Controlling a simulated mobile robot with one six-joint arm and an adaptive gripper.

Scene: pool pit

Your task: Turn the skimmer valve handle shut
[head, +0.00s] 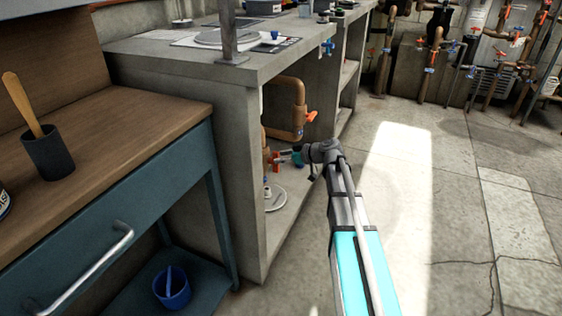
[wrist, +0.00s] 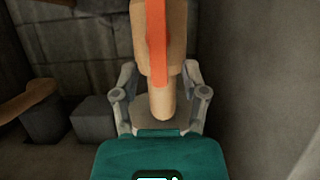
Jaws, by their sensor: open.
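In the wrist view an orange valve handle (wrist: 157,45) lies lengthwise along a tan-brown pipe or valve body (wrist: 176,55). My gripper (wrist: 161,92) is open, with one finger on each side of that pipe, and I cannot tell whether either finger touches it. In the head view my gripper (head: 284,158) reaches into the bay under the concrete counter, beside a red-orange handle (head: 276,161). Another orange handle (head: 311,116) sits higher on the bent copper pipe (head: 297,92). No label shows which valve is the skimmer's.
The concrete counter (head: 170,50) has a side wall left of my gripper. A round grey disc (head: 272,199) lies on the bay floor. A teal workbench (head: 125,225) stands at left. More pipes and valves (head: 437,55) line the back wall. The floor at right is clear.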

